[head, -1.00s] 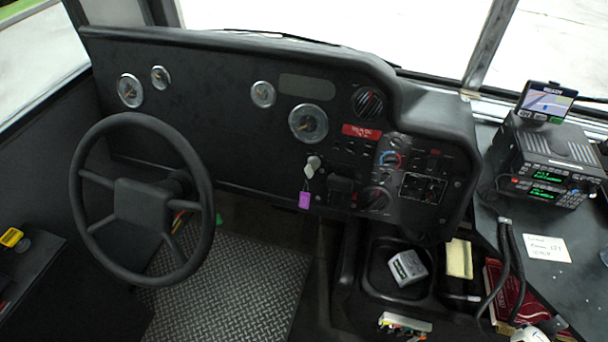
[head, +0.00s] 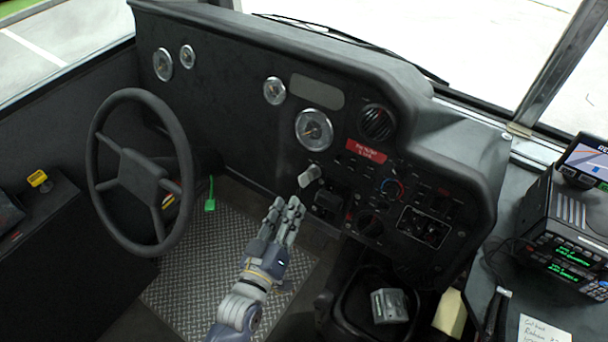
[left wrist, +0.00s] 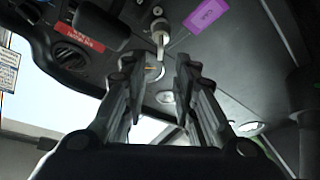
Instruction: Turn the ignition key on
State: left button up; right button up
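The ignition key (head: 309,175) has a pale head and sits in the dark dashboard, below the large round gauge. In the left wrist view the key (left wrist: 160,36) shows just beyond the fingertips, with a purple tag (left wrist: 208,14) beside it. The tag is not visible in the head view. My left gripper (head: 285,207) is just below and left of the key, its fingers pointing up toward the panel. In the left wrist view its two fingers (left wrist: 160,64) stand apart with nothing between them. My right gripper is not in view.
The steering wheel (head: 139,172) stands to the left of my left arm. Switches and knobs fill the panel right of the key, under a red label (head: 366,151). A radio (head: 566,250) sits far right. Free space lies above the metal floor (head: 190,272).

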aim_at(303, 176)
pick_arm(q)
jog(key=x, duration=1)
jog(key=shift+w+d+f, duration=0.1)
jog(key=shift+w, duration=0.15)
grip_shut()
